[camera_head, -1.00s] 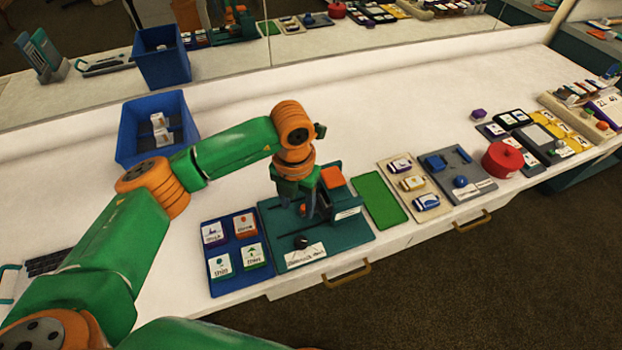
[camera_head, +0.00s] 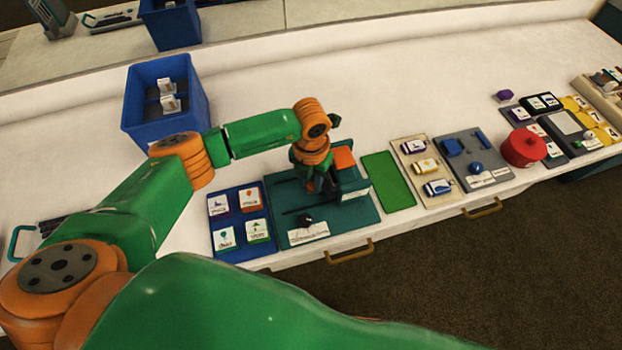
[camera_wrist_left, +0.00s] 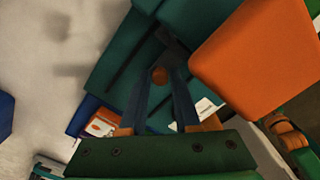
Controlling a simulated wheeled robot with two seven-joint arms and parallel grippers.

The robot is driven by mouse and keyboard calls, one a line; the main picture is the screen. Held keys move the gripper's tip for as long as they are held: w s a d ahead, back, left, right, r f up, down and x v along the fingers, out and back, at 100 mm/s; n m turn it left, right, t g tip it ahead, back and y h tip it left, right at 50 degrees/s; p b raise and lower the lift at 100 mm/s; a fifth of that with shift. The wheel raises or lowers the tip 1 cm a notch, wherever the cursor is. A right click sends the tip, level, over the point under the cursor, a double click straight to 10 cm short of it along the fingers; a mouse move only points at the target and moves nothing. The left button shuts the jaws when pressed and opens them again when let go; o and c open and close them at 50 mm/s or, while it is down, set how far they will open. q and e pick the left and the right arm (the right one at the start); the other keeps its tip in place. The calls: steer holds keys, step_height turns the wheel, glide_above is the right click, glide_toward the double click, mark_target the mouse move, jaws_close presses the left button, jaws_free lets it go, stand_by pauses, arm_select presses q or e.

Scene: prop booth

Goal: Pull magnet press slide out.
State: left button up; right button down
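The magnet press (camera_head: 350,215) is a dark teal base plate with an orange block (camera_head: 343,158) at its back right, a dark slot, a black knob and a white label at its front. My left gripper (camera_head: 320,188) points down over the middle of the press. In the left wrist view its two dark fingers (camera_wrist_left: 160,78) stand apart, with a small orange-brown knob (camera_wrist_left: 159,75) between or just beyond their tips. Whether they touch the knob is unclear. The gripper hides this knob in the head view. My right gripper is not in view.
A blue tray of picture tiles (camera_head: 227,257) is left of the press, a green mat (camera_head: 388,181) right. Further right are a beige tray (camera_head: 407,150), a grey board (camera_head: 480,180) and a red round container (camera_head: 523,148). A blue bin (camera_head: 150,127) stands behind left.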

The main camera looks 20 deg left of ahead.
arm_select(q)
jaws_close()
stand_by(1.1)
